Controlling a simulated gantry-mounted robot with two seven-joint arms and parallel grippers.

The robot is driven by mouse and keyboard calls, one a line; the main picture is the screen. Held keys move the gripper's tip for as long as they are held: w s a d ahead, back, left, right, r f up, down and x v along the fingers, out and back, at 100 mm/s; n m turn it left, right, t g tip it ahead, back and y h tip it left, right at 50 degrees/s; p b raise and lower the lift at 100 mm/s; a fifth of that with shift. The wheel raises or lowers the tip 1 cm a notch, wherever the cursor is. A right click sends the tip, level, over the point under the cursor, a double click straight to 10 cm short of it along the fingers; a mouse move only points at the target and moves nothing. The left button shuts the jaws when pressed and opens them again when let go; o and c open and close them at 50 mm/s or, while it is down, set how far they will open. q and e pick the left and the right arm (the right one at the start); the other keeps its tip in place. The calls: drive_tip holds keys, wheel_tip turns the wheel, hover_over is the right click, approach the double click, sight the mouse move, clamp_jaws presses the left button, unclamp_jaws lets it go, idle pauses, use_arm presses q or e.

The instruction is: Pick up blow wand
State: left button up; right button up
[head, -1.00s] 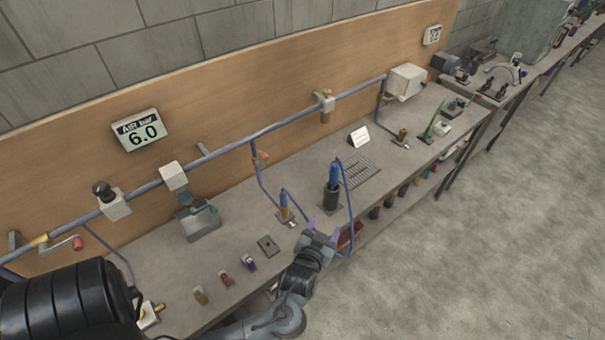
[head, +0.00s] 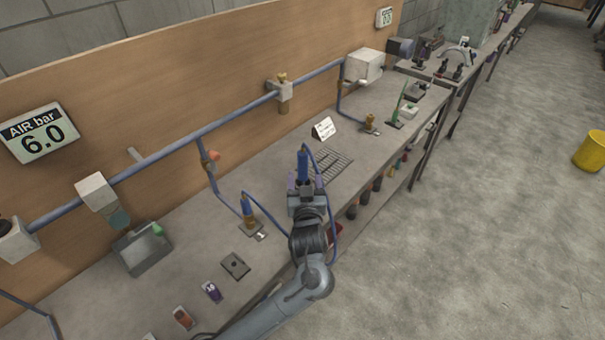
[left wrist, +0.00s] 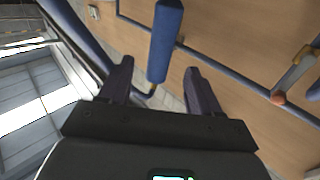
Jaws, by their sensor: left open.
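The blow wand (head: 303,164) has a blue upright grip and stands at the bench's front part, with a blue hose looping down beside it. In the left wrist view the blue grip (left wrist: 165,38) lies between the open fingers, with gaps on both sides. My left gripper (head: 305,184) is open, at the wand's lower part, and hides the dark holder below it. The gripper fingers also show in the left wrist view (left wrist: 158,78). I cannot tell whether a finger touches the wand. My right gripper is not in view.
A blue air pipe (head: 190,137) runs along the wooden back board (head: 170,85). A brass-and-blue fitting (head: 248,212) stands left of the gripper. A white card (head: 324,129) and a slotted grille (head: 334,165) lie behind. A yellow bucket (head: 591,151) stands on the floor.

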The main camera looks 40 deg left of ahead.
sight(303, 166)
use_arm(q)
drive_tip(key=shift+x, duration=3.3)
drive_tip(key=shift+r, duration=0.1)
drive_tip(key=shift+c, duration=0.3)
drive_tip(key=c, duration=1)
drive_tip(key=shift+r, duration=0.1)
drive_tip(key=shift+c, duration=0.2)
